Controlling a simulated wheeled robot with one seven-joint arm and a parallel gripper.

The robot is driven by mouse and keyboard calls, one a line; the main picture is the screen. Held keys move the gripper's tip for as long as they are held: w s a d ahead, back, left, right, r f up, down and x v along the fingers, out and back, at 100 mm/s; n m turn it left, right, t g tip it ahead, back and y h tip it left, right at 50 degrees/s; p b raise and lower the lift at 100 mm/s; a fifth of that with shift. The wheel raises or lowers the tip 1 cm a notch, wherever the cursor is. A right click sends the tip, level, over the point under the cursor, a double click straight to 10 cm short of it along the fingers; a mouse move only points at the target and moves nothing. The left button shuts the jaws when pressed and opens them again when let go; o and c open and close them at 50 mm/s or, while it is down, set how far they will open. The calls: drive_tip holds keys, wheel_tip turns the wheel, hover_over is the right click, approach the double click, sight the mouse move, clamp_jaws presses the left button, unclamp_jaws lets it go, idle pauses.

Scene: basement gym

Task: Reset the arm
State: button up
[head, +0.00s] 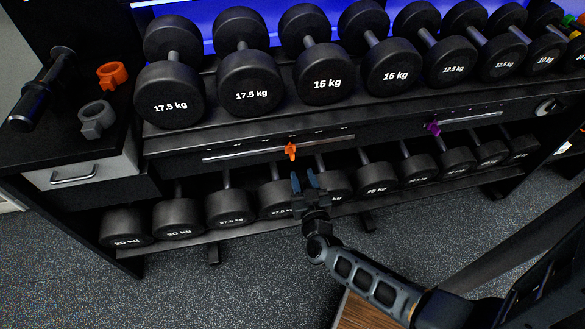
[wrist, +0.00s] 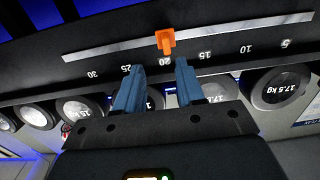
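My gripper (head: 305,183) is in front of the dumbbell rack (head: 225,141), just below an orange slider (head: 290,151) on its front rail. In the wrist view my gripper (wrist: 160,75) shows two blue fingers apart with nothing between them. The orange slider (wrist: 165,41) is beyond the fingertips, on a light scale strip (wrist: 110,45) with numbers such as 20 and 25 beside it. The fingers look apart from the slider. My arm reaches in from the lower right of the head view.
Dumbbells (head: 250,82) fill the upper shelf, and more (head: 230,205) line the lower one. A purple slider (head: 433,128) is on the right rail. A grey clamp (head: 96,118), an orange clamp (head: 112,75) and a black handle (head: 40,88) lie on the left cabinet top. The floor (head: 240,285) in front is open.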

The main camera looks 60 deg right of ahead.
drive_tip(key=s+a+r+n+t+y, duration=0.2)
drive_tip(key=s+a+r+n+y, duration=0.3)
drive_tip(key=a+r, duration=0.7)
drive_tip(key=s+a+r+n+t+y, duration=0.1)
drive_tip(key=s+a+r+n+y, duration=0.4)
drive_tip(key=s+a+r+y, duration=0.4)
drive_tip(key=s+a+r, duration=0.4)
drive_tip(key=s, duration=0.1)
drive_tip(key=shift+a+r+t, duration=0.25)
drive_tip(key=shift+t, duration=0.15)
idle(0.8)
